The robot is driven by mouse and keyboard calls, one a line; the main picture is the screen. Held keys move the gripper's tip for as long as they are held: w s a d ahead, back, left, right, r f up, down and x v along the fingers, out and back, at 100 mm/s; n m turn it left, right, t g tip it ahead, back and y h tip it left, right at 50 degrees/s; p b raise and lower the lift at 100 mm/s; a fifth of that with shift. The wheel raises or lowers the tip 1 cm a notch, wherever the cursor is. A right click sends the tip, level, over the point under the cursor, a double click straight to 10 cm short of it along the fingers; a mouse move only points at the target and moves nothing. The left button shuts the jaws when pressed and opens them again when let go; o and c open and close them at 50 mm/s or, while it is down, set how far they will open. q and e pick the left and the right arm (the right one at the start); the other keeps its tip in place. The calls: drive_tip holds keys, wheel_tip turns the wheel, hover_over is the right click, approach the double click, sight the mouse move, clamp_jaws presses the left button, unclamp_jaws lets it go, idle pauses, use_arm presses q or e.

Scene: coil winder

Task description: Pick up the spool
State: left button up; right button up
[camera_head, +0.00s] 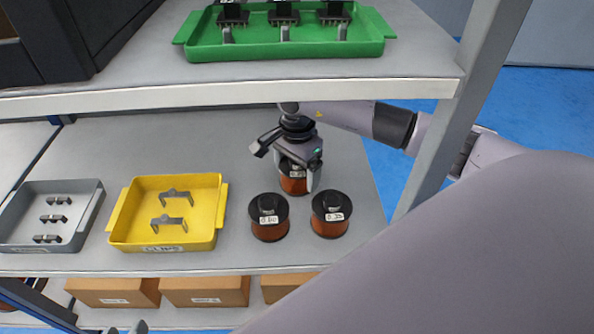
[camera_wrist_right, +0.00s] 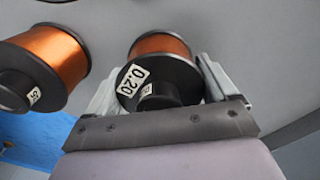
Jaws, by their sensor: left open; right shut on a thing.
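Three copper-wire spools with black flanges are on the middle shelf. The rear spool (camera_head: 292,185), also in the right wrist view (camera_wrist_right: 160,75), has a label reading 0.20. My right gripper (camera_head: 300,176) reaches it from behind and is shut on it, one finger on each side, also seen in the right wrist view (camera_wrist_right: 158,95). The gripper partly hides this spool in the head view, and whether it touches the shelf is unclear. The front left spool (camera_head: 269,218) and front right spool (camera_head: 331,215) stand upright.
A yellow tray (camera_head: 113,224) with clips and a grey tray (camera_head: 92,216) stand left of the spools. A green tray (camera_head: 290,51) is on the upper shelf. A shelf post (camera_head: 460,120) rises at the right. Cardboard boxes (camera_head: 205,291) sit below.

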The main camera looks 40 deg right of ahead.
drive_tip(key=shift+r, duration=0.65)
drive_tip(key=r, duration=0.1)
drive_tip(key=r+p, duration=0.1)
drive_tip(key=shift+s+d+r, duration=0.15)
drive_tip(key=shift+d+r, duration=0.15)
drive_tip(key=shift+d, duration=0.05)
drive_tip(key=s+d, duration=0.2)
drive_tip(key=d, duration=0.2)
drive_tip(key=s+d+p, duration=0.1)
drive_tip(key=s+d, duration=0.2)
drive_tip(key=d, duration=0.2)
drive_tip(key=s+d+p, duration=0.1)
drive_tip(key=s+d, duration=0.2)
drive_tip(key=d, duration=0.1)
drive_tip(key=shift+s+d+f, duration=0.1)
drive_tip(key=shift+s+d, duration=0.15)
drive_tip(key=shift+d, duration=0.15)
use_arm(q)
drive_tip(key=shift+s+a+r+m+y, duration=0.15)
drive_tip(key=shift+s+a+y, duration=0.15)
drive_tip(key=shift+a, duration=0.35)
drive_tip(key=shift+s+a+r+m+y, duration=0.1)
drive_tip(key=shift+s+a+m+y, duration=0.1)
drive_tip(key=shift+a+y, duration=0.3)
use_arm(e)
drive_tip(key=shift+s+d, duration=0.3)
drive_tip(key=shift+d, duration=0.15)
use_arm(q)
drive_tip(key=shift+r, duration=0.2)
